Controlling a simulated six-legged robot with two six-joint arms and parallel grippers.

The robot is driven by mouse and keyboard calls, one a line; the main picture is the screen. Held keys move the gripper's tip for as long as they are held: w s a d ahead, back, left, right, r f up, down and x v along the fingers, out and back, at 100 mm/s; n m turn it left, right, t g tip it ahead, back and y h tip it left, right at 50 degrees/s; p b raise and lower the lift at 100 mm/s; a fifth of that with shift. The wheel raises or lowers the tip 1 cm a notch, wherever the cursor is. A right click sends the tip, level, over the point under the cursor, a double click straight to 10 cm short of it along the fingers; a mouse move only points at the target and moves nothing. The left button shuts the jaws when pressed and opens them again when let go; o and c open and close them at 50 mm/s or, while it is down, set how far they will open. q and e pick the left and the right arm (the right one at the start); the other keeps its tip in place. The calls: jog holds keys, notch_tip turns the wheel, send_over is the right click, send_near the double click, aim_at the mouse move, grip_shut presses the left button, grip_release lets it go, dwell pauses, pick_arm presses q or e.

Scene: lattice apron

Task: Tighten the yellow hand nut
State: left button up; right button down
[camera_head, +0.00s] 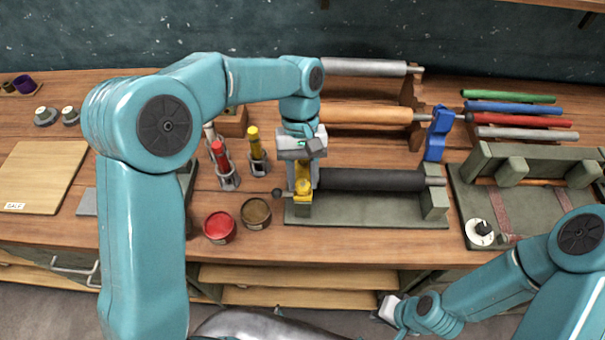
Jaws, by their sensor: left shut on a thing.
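The yellow hand nut (303,195) is at the left end of a dark roller (370,180) on a green stand (370,218). My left gripper (303,183) reaches down from above and is shut on the yellow nut, covering part of it. A small dark knob (277,193) sticks out to the left of the nut. My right gripper (389,308) is low at the right, in front of the bench and away from the nut; its fingers are too small to read.
Open red (219,227) and brown (256,212) tins stand left of the stand. Red (221,158) and yellow (254,140) handled tools stand in holders behind them. Coloured rods (515,108) lie at back right. A green frame (535,165) is on the right. A board (40,175) lies left.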

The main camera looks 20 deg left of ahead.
pick_arm(q)
jog(key=shift+d+r+m+y+p, duration=0.2)
jog(key=shift+m+y+p, duration=0.3)
jog(key=shift+m, duration=0.5)
jog(key=shift+f+m+g, duration=0.15)
jog(key=shift+m+g, duration=0.15)
jog(key=shift+m, duration=0.3)
jog(key=o, duration=1)
jog(key=shift+s, duration=0.15)
jog(key=shift+o, duration=0.2)
jog(key=shift+a, duration=0.1)
